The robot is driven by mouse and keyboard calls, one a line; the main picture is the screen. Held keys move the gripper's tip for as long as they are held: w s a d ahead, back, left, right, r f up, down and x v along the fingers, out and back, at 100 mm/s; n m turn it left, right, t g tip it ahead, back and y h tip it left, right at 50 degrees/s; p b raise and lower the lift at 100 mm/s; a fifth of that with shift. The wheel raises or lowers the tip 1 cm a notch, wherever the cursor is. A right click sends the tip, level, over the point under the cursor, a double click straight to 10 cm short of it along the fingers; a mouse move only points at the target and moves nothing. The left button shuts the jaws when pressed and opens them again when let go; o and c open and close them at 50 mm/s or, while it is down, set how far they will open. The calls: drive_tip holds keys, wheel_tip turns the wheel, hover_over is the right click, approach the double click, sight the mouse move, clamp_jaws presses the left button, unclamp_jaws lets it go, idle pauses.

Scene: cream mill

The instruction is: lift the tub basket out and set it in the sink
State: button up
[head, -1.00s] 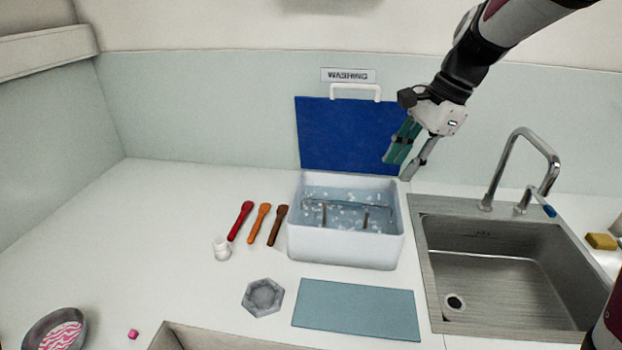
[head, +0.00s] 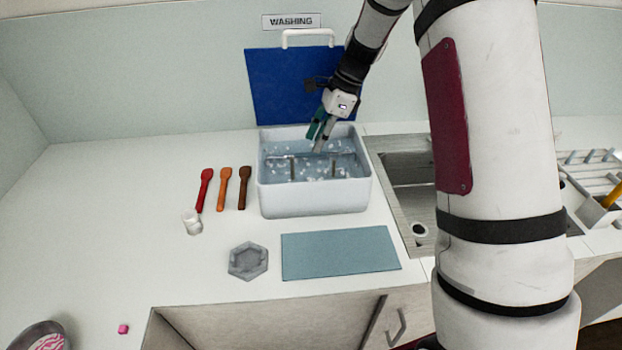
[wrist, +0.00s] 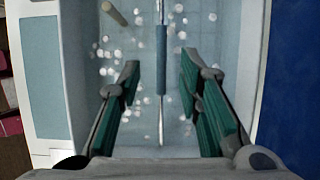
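The white tub (head: 313,199) stands on the counter, holding water with white flecks. The tub basket sits in it, mostly under water; its thin handle bar (head: 284,157) spans the tub. In the wrist view the bar has a blue grip (wrist: 161,60). My gripper (head: 319,140) is over the tub, pointing down. In the wrist view my gripper (wrist: 160,68) is open, its green-padded fingers on either side of the grip and apart from it. The steel sink (head: 404,200) is right of the tub, partly hidden by my arm.
A blue lid (head: 285,85) stands upright behind the tub. Red, orange and brown spatulas (head: 244,188) and a small white cup (head: 191,222) lie left of it. A grey hexagonal dish (head: 248,261) and a teal mat (head: 338,252) are in front.

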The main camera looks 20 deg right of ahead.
sight(311, 153)
drive_tip(key=shift+p+x, duration=0.6)
drive_tip(key=shift+x, duration=2.2)
drive_tip(key=shift+d+f, duration=0.1)
drive_tip(key=shift+d, duration=0.1)
clamp_jaws()
